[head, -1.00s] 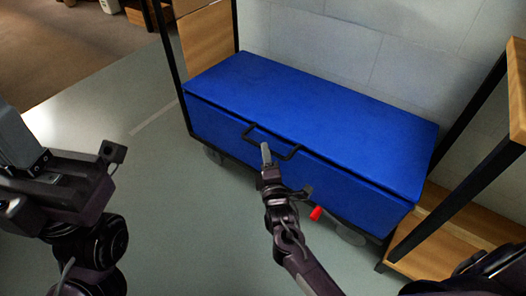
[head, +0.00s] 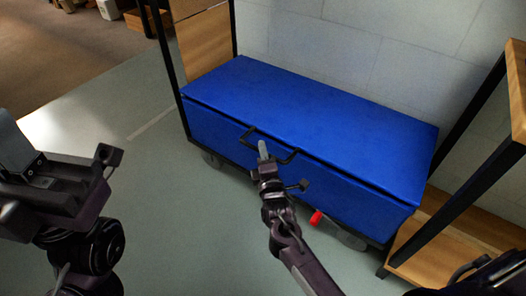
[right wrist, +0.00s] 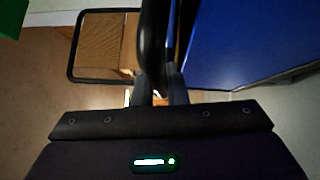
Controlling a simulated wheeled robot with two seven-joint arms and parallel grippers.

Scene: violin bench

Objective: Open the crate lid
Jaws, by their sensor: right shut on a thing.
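The blue crate (head: 262,172) stands in a dark frame against the wall. Its blue lid (head: 320,115) lies over the top, with a thin dark seam along the front. A black bar handle (head: 287,160) sits at the lid's front edge. My right gripper (head: 263,150) is shut on this handle, its fingers hiding part of the bar. In the right wrist view the dark handle (right wrist: 154,45) runs between the fingertips, beside the blue surface. My left gripper (head: 18,150) is at the left edge, far from the crate, partly cut off; its jaw opening is unclear.
A wooden shelf unit with black legs (head: 470,160) stands close at the crate's right. A wooden panel (head: 205,42) stands at its left end. A red part (head: 316,218) shows below the crate near a wheel. The grey floor (head: 165,200) in front is clear.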

